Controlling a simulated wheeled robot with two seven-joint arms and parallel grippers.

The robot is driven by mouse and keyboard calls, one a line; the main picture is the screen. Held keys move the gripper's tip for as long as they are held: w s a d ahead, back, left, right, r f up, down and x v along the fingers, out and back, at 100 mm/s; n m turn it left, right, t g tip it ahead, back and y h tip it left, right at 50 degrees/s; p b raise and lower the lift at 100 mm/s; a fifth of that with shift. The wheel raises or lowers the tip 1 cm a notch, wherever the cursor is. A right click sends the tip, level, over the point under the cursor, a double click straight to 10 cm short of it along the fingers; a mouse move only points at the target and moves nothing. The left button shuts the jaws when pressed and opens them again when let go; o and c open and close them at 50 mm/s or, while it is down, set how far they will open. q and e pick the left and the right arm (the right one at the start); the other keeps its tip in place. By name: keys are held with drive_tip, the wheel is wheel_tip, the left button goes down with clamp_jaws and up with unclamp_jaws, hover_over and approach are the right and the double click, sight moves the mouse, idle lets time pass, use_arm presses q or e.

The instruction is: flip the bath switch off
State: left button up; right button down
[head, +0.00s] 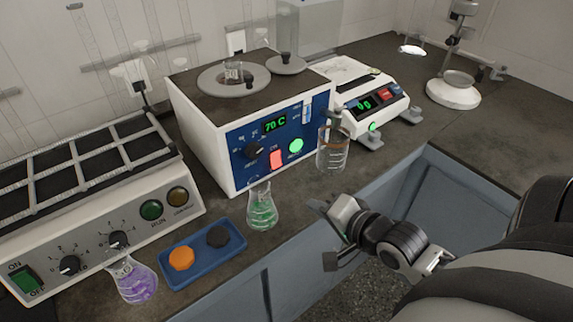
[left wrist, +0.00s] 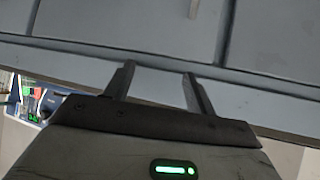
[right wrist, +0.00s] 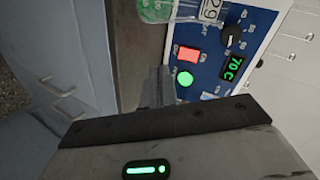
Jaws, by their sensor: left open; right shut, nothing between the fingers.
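The water bath (head: 205,130) is a white box with a brown top and a blue front panel. Its red rocker switch (head: 276,159) is low on the panel, between a black knob (head: 254,149) and a lit green lamp (head: 296,146). The display (head: 275,122) reads 70 C. My right gripper (head: 318,205) is shut and empty, in front of the bench edge and apart from the panel. The right wrist view shows the switch (right wrist: 187,53) beyond the fingertips (right wrist: 156,82). My left gripper (left wrist: 156,75) is open and empty, facing grey bench fronts; it is not visible in the head view.
A green flask (head: 262,212) and a beaker (head: 333,150) stand in front of the bath. A blue tray (head: 203,262) and a purple flask (head: 133,280) are left of them. The far right bench is mostly clear.

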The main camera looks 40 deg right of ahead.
sight(279, 163)
drive_tip(key=r+m, duration=0.1)
drive_tip(key=d+r+m, duration=0.1)
drive_tip(key=r, duration=0.1)
drive_tip(key=w+d+r+m, duration=0.1)
drive_tip(key=m, duration=0.1)
drive_tip(key=shift+d+r+t, duration=0.25)
drive_tip(key=shift+t, duration=0.15)
drive_tip(key=x, duration=1.4)
drive_tip(key=shift+d, duration=0.15)
